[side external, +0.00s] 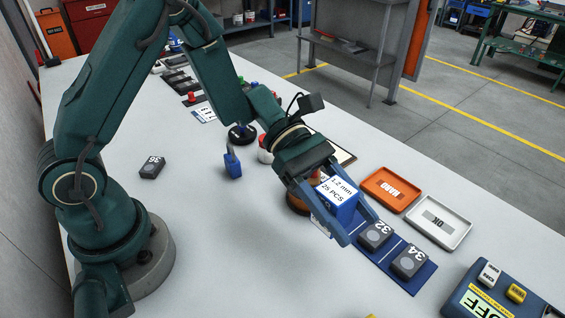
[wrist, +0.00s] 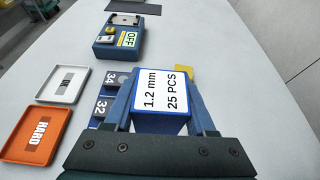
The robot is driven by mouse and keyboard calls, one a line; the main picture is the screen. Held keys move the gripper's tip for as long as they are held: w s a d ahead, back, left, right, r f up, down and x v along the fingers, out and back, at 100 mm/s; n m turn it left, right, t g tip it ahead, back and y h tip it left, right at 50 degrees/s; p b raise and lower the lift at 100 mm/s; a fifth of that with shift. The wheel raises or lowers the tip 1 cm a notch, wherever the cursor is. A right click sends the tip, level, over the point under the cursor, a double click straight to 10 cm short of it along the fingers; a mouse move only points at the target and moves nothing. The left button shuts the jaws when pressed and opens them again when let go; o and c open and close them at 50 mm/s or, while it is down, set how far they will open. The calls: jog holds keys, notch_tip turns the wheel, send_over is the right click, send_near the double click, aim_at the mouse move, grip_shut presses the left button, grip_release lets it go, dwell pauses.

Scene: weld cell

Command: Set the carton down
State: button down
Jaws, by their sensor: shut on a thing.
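The carton (side external: 341,195) is a blue box with a white label reading "1.2 mm 25 PCS". It also shows in the wrist view (wrist: 165,92), label facing the camera. My gripper (side external: 358,229) is shut on it, one blue finger along each side; it is also in the wrist view (wrist: 161,74). The carton is beside the blue strip (side external: 388,277) that bears the dark blocks 32 (side external: 375,235) and 34 (side external: 409,261). The carton's underside is hidden, and I cannot tell whether it touches the table.
An orange HARD tray (side external: 391,181) and a grey OK tray (side external: 466,226) lie beyond the strip. A blue device marked OFF (side external: 490,298) stands at lower right. A dark block 36 (side external: 152,167) lies near my base. The front table (side external: 235,255) is clear.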

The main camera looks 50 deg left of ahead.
jog(key=d+f, duration=0.1)
jog(key=d, duration=0.1)
jog(key=s+d+f, duration=0.1)
jog(key=d, duration=0.1)
jog(key=d+f, duration=0.1)
jog(key=d, duration=0.1)
jog(key=shift+s+f, duration=0.35)
jog(key=shift+f, duration=2.05)
jog(key=shift+f, duration=0.1)
jog(key=shift+c, duration=1.1)
grip_release()
